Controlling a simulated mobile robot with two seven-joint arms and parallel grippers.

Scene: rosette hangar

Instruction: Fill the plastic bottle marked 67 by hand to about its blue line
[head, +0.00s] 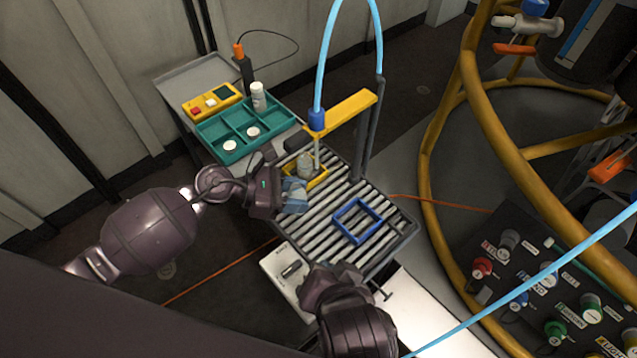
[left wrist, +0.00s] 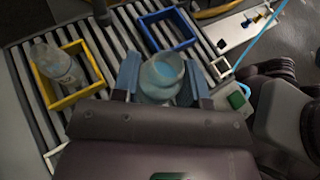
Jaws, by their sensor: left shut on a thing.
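My left gripper (head: 294,194) is shut on a translucent bottle with a bluish tint. In the left wrist view this bottle (left wrist: 161,78) sits upright between the two blue fingers, its round mouth open and uncapped. A second clear bottle (head: 304,166) stands inside the yellow frame (head: 320,180) on the roller table, below the filling nozzle (head: 316,152). It also shows in the left wrist view (left wrist: 60,66). I cannot read a number or see a blue line on either bottle. My right gripper (head: 342,284) is near the table's front edge; its fingers are not clear.
An empty blue frame (head: 345,234) lies on the rollers (head: 325,219) right of the held bottle. A white plate (head: 277,268) is at the front. The yellow nozzle arm overhangs the rollers.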

